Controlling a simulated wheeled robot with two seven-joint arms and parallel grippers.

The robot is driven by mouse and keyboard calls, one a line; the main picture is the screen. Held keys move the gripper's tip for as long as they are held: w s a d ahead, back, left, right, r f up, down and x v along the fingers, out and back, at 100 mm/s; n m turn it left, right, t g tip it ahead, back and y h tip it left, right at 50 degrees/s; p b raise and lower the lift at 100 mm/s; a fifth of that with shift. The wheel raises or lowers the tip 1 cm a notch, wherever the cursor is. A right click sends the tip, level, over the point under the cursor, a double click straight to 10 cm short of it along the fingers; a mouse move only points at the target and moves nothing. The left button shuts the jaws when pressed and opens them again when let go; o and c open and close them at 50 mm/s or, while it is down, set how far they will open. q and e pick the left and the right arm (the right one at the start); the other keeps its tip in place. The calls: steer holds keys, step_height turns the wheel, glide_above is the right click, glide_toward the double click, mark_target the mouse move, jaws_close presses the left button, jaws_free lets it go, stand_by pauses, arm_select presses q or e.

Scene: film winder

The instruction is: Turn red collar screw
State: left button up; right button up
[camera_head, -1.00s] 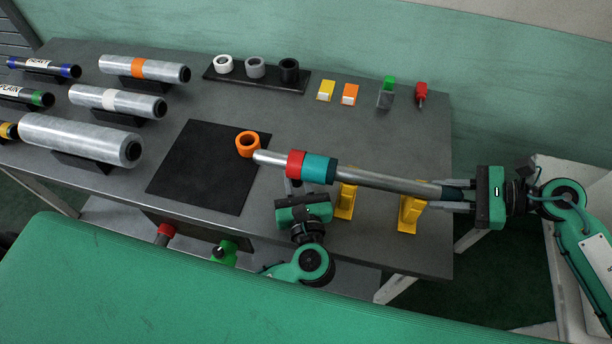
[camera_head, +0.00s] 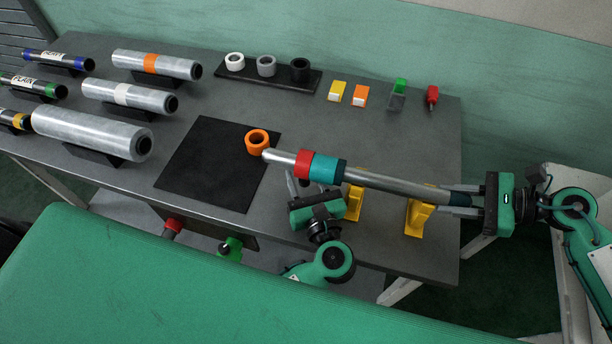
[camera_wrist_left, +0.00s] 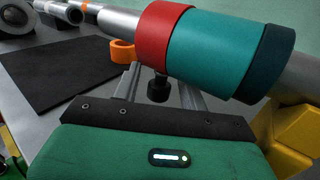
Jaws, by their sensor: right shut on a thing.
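A metal shaft (camera_head: 385,184) with a red collar (camera_head: 304,163) and a teal sleeve (camera_head: 327,170) lies across the yellow stands (camera_head: 420,217). My right gripper (camera_head: 468,199) is shut on the dark right end of the shaft. In the left wrist view the red collar (camera_wrist_left: 166,42) is close, and its dark screw (camera_wrist_left: 158,88) hangs from the underside. My left gripper (camera_wrist_left: 158,92) is open below the collar, with a finger on each side of the screw. I cannot tell whether either finger touches it. In the head view the left gripper (camera_head: 300,184) is partly under the shaft.
An orange ring (camera_head: 257,142) stands by the shaft's left tip, at the black mat (camera_head: 215,165). Film rolls (camera_head: 95,133) lie at the left. A rack with white, grey and black rings (camera_head: 265,75) and small coloured items stand at the back.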

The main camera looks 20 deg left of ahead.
arm_select(q)
steer(key=v, duration=1.2)
stand_by(0.8)
arm_select(e)
steer(key=o, duration=1)
